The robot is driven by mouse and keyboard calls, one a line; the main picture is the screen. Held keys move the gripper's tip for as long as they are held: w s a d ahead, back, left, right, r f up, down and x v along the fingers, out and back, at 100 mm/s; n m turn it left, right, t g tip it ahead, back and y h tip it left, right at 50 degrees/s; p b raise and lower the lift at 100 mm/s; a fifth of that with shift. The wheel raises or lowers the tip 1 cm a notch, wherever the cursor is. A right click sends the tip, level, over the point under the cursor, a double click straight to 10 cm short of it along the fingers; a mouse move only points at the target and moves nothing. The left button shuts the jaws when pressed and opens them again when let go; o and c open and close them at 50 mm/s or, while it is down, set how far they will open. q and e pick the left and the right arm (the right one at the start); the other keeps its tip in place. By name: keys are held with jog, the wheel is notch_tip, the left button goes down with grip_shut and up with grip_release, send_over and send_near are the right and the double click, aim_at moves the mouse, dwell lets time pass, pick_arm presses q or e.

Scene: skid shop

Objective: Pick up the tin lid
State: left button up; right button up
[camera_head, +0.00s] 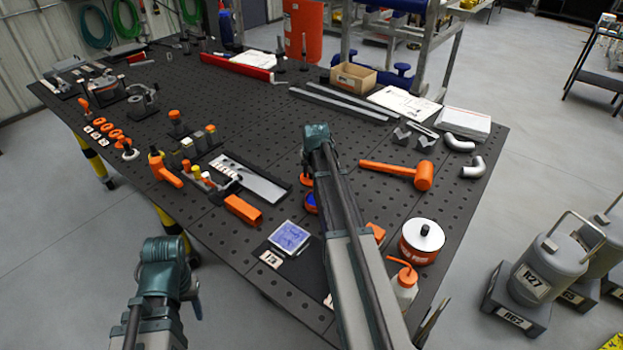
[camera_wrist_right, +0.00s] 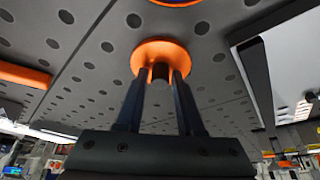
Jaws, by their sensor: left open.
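The tin lid (camera_wrist_right: 163,52) is an orange disc with a dark upright knob (camera_wrist_right: 160,73), lying on the dark perforated bench in the right wrist view. In the head view a sliver of orange lid (camera_head: 305,180) shows beside my right arm, which hides the rest. My right gripper (camera_wrist_right: 161,76) is directly over the lid, its two fingers on either side of the knob, with orange showing between knob and fingers. My left gripper (camera_head: 165,255) is off the bench's front edge, empty and away from the lid; its fingertips are hardly visible.
Close to the lid are a small orange tin with blue inside (camera_head: 311,203), an orange mallet (camera_head: 412,174) and a grey tray (camera_head: 250,182). A white-topped orange tin (camera_head: 420,241) and a squeeze bottle (camera_head: 404,285) stand at the near right. Open bench (camera_head: 255,130) lies behind.

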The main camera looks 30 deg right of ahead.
grip_shut()
jog(key=shift+r, duration=0.15)
jog(key=shift+r+p, duration=0.6)
jog(key=shift+p, duration=0.1)
notch_tip(320, 180, up, 3)
jog(key=p, duration=0.3)
jog(key=shift+s+d+f+b, duration=0.15)
jog(key=shift+s+f, duration=0.05)
jog(key=shift+s, duration=0.4)
jog(key=shift+s+d+f+b, duration=0.15)
jog(key=shift+s, duration=0.45)
jog(key=s+d, duration=0.1)
jog(key=s, duration=0.3)
jog(key=s+d, duration=0.2)
jog(key=s, duration=0.2)
jog(key=s+d+r+p, duration=0.1)
jog(key=s+d, duration=0.1)
jog(key=s, duration=0.2)
jog(key=shift+s+d+r, duration=0.1)
jog(key=shift+s, duration=0.2)
jog(key=shift+r, duration=0.1)
